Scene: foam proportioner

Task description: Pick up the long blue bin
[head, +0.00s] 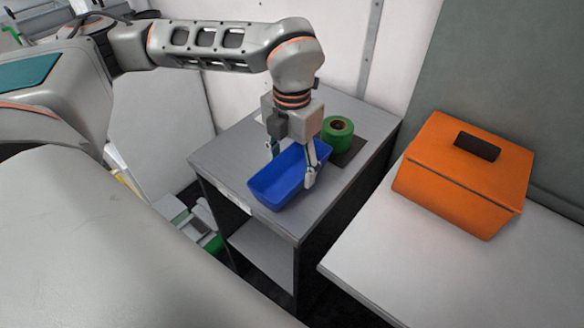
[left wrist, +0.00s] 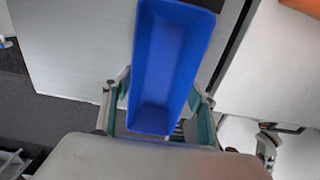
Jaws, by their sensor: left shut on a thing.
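The long blue bin (head: 280,186) is on or just above the grey cabinet top, near its front edge; I cannot tell whether it touches. It looks empty. My left gripper (head: 291,164) reaches down from above, with one finger on each long side of the bin, shut on it. In the left wrist view the bin (left wrist: 165,70) runs lengthwise between the two teal-padded fingers of the left gripper (left wrist: 160,118).
The grey cabinet (head: 222,157) has an open shelf below. A green tape roll (head: 337,134) sits on a dark patch close behind the bin. An orange case (head: 465,178) with a dark handle stands on the white bench (head: 375,262) at right. A wall is behind.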

